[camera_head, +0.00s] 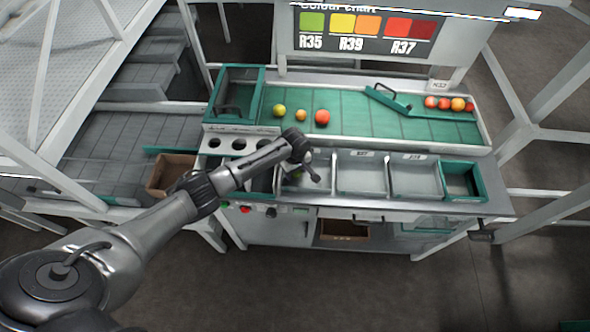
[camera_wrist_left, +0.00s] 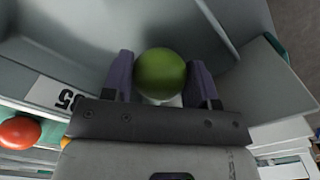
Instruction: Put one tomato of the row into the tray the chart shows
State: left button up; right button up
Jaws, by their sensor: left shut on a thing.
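My left gripper (camera_head: 312,172) is shut on a green tomato (camera_wrist_left: 160,72); in the wrist view the dark fingers press its two sides. In the head view the gripper is at the leftmost of three grey trays (camera_head: 293,187), and the wrist view shows grey tray walls around it. The middle tray (camera_head: 362,178) and right tray (camera_head: 414,181) look empty. A yellow-green tomato (camera_head: 279,111), an orange one (camera_head: 300,115) and a red one (camera_head: 322,117) stand in a row on the green bench. The colour chart (camera_head: 367,30) shows R35 green, R39 yellow-orange, R37 red. My right gripper is out of view.
Several red and orange tomatoes (camera_head: 445,103) lie at the bench's right, beyond a green gate bar (camera_head: 387,97). A green-rimmed bin (camera_head: 462,181) ends the tray line. Round holes (camera_head: 239,144) and a cardboard box (camera_head: 170,174) are at left.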

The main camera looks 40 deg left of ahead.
pick_arm(q)
jog(key=shift+f, duration=0.55)
dwell(0.4)
jog(key=o, duration=0.8)
jog(key=c, duration=0.3)
jog(key=shift+r, duration=0.1)
jog(key=shift+c, duration=0.2)
jog(key=shift+r+p, duration=0.75)
notch_tip(320, 180, up, 5)
jog(key=p, duration=0.6)
jog(key=shift+r, duration=0.2)
